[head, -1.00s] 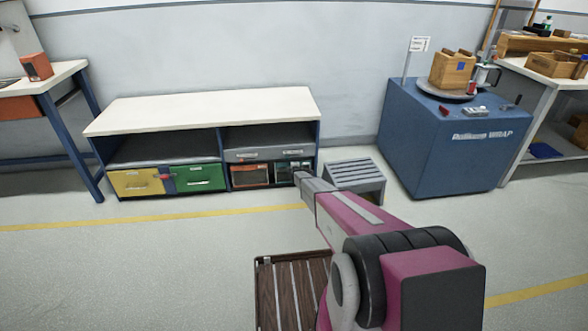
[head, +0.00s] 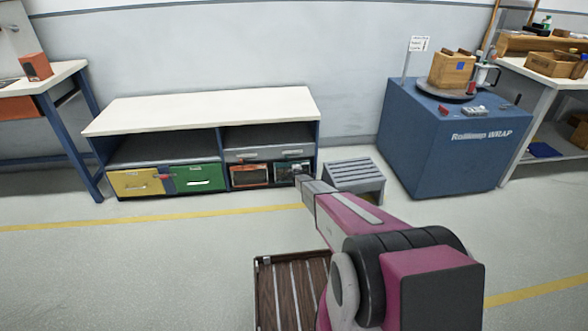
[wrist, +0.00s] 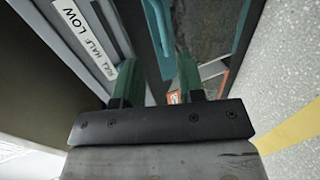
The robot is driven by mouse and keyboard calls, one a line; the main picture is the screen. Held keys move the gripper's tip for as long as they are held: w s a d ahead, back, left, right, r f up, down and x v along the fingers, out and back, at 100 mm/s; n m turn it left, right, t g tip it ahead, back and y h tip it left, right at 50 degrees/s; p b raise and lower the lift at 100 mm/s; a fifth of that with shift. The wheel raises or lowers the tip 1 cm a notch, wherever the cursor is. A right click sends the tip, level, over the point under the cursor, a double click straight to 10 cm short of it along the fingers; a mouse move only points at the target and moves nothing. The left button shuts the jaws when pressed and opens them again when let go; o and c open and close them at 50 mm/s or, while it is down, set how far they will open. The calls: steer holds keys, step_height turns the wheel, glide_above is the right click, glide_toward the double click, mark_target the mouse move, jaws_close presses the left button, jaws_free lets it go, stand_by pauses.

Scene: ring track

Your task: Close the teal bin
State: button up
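The teal bin (head: 291,168) is the rightmost in the bottom row of the white-topped bench, right of the orange bin (head: 250,175). My arm partly covers it in the head view. My gripper (head: 299,175) is at its lower right front. In the wrist view a teal edge or handle (wrist: 158,28) lies ahead of my gripper (wrist: 158,75). The two fingers stand apart with nothing clearly held between them. I cannot tell whether they touch the bin, or how far out the bin is.
A yellow bin (head: 136,182) and a green bin (head: 198,178) are on the bench's left. A grey drawer (head: 268,153) is above the teal bin. A grey step stool (head: 355,177) stands close right, beside a blue wrap machine (head: 450,150).

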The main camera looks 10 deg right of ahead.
steer(key=shift+v, duration=1.75)
